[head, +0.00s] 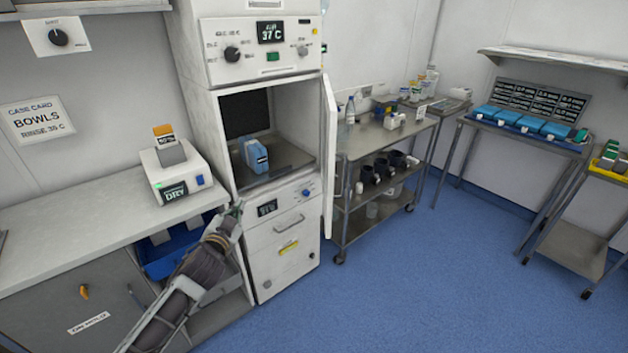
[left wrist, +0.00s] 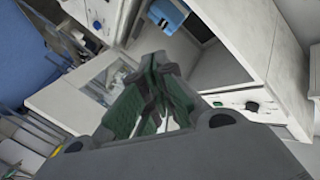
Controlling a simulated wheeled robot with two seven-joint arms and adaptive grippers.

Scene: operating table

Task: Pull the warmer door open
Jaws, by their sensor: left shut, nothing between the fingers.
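The warmer (head: 193,60) is a tall white cabinet with a display reading 37 C above an upper compartment. Its door (head: 329,150) stands swung open at the right side, seen nearly edge-on. In the left wrist view the picture is rolled over, and the open door (left wrist: 58,98) shows as a white panel with a window. A blue box (head: 253,154) sits inside the compartment and also shows in the left wrist view (left wrist: 167,17). My left gripper (head: 238,207) is shut and empty, in front of the compartment's lower left corner, apart from the door. My right gripper is out of view.
Below the compartment is a lower unit with a handle (head: 289,222). A counter (head: 75,233) with a DRY device (head: 183,172) and a blue bin (head: 165,262) lie left. A steel cart (head: 395,140) stands close right of the door. Blue floor (head: 400,290) is clear.

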